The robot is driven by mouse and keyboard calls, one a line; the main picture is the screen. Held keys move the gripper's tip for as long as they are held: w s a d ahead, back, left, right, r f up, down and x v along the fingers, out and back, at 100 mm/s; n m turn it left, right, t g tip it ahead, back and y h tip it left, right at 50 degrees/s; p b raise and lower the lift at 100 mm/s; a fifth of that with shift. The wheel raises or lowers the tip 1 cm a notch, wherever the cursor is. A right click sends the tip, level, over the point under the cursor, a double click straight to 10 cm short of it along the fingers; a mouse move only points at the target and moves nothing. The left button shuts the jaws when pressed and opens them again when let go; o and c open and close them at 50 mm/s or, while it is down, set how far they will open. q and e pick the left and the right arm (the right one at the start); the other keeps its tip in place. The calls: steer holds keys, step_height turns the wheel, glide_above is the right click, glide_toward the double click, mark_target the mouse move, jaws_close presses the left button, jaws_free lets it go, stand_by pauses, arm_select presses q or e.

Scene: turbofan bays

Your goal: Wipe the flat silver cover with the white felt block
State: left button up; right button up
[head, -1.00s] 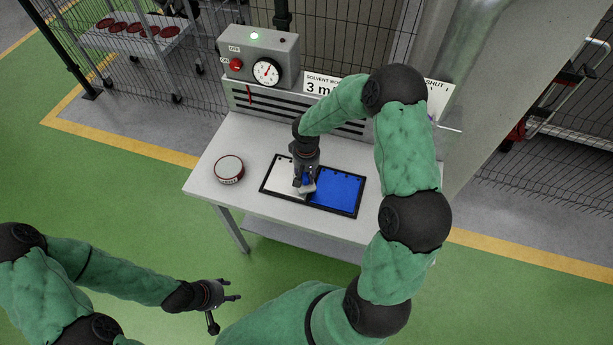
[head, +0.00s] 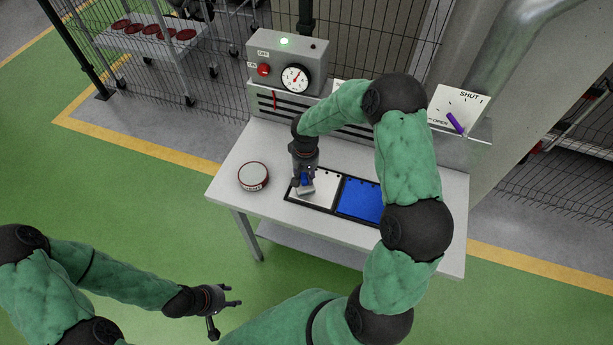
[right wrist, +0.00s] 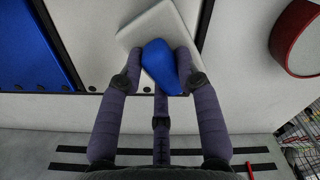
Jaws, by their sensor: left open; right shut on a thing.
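The flat silver cover (head: 326,187) is the pale panel with small dark dots, on the left in a black frame on the table. It also shows in the right wrist view (right wrist: 85,45). My right gripper (head: 304,180) is shut on the blue handle of the white felt block (head: 306,190). The block (right wrist: 142,30) lies over the cover's left part, tilted relative to its edges, and reaches the dark frame line. I cannot tell if it presses on the surface. My left gripper (head: 228,303) is open and empty, over the floor in front of the table.
A blue panel (head: 358,201) fills the frame's right side. A round red-rimmed tin (head: 254,175) stands left of the frame on the table (head: 232,195). A grey box with a dial (head: 296,79) and a sign with a purple lever (head: 457,123) stand behind.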

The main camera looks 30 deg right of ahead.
steer(key=shift+w+a, duration=0.3)
steer(key=shift+w+a+r, duration=0.2)
steer(key=shift+w, duration=0.05)
step_height(320, 180, up, 2)
steer(key=shift+w+r+p, duration=0.1)
steer(key=shift+w+p, duration=0.05)
steer(key=shift+p, duration=0.35)
steer(key=shift+s+d+r+p, duration=0.15)
steer(key=shift+s+r+p, duration=0.3)
steer(key=shift+r, duration=0.2)
steer(key=shift+w+r+p, duration=0.25)
steer(key=shift+r+p, duration=0.4)
steer(key=shift+r, duration=0.4)
arm_select(q)
steer(key=shift+d+p+v, duration=0.15)
steer(key=shift+p+v, duration=0.15)
steer(key=shift+v, duration=0.8)
steer(key=shift+d+p+v, duration=0.1)
steer(key=shift+p+v, duration=0.2)
steer(key=shift+v, duration=0.8)
arm_select(e)
steer(key=shift+s+r, duration=0.1)
steer(key=shift+r, duration=1)
